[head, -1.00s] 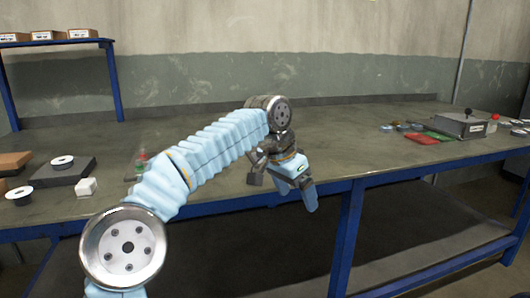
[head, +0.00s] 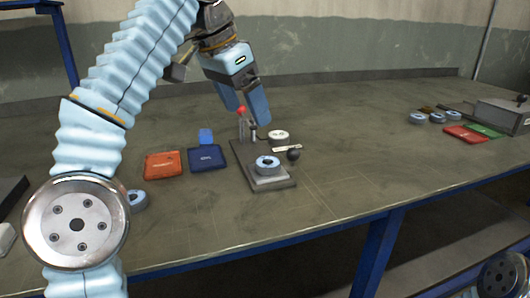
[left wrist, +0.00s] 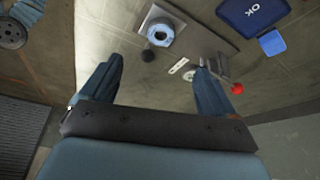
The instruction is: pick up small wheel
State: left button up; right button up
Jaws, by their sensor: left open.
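My left gripper (head: 246,110) is open and empty, pointing down above the back of a grey fixture plate (head: 283,184). A paler ring-shaped wheel (head: 279,137) lies by the plate's back end. In the left wrist view the fingers (left wrist: 155,82) are wide apart; the blue-rimmed wheel (left wrist: 161,34) shows beyond them, and the pale ring (left wrist: 190,74) is partly hidden by the right finger. Another wheel (head: 138,199) is partly behind my arm. I cannot tell which wheel is the small one.
A red-knobbed post (head: 241,112) and a black ball knob (head: 294,154) stand up at the fixture. An orange tray (head: 163,165) and a blue OK tray (head: 207,158) lie to its left. Several wheels (head: 437,118) and a red tray (head: 466,134) lie far right. The table between is clear.

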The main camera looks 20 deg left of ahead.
aim_at(265, 157)
pick_arm(q)
jog(key=x, duration=1.3)
jog(key=shift+w+f, duration=0.1)
jog(key=shift+f, duration=0.2)
jog(key=c, duration=1.2)
